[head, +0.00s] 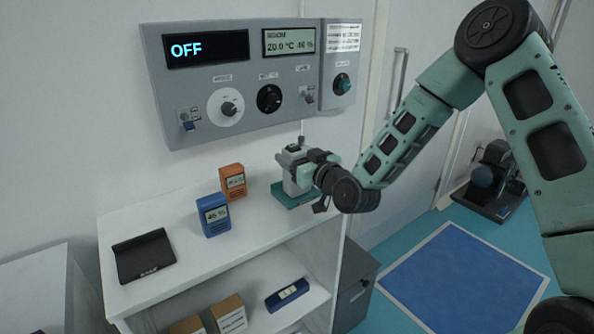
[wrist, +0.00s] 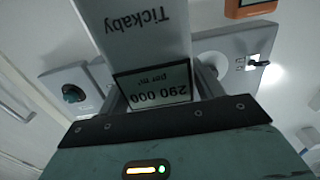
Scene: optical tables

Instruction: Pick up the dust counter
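The dust counter (head: 293,175) is a pale grey box at the right end of the white shelf top, above a flat teal base (head: 296,197). Whether it touches this base cannot be told. In the wrist view the dust counter (wrist: 150,40) appears upside down, with the name Tickaby and a display of 290 000 per m³. My gripper (head: 308,172) is at the dust counter, coming from the right. In the wrist view my gripper (wrist: 163,92) has a finger on each side of the display, close against the body, and looks shut on it.
Blue (head: 214,214) and orange (head: 233,182) meters and a black case (head: 144,256) stand on the shelf top (head: 182,221). A wall control panel (head: 250,75) hangs behind. Boxes (head: 229,314) and a blue device (head: 287,294) lie on the lower shelf.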

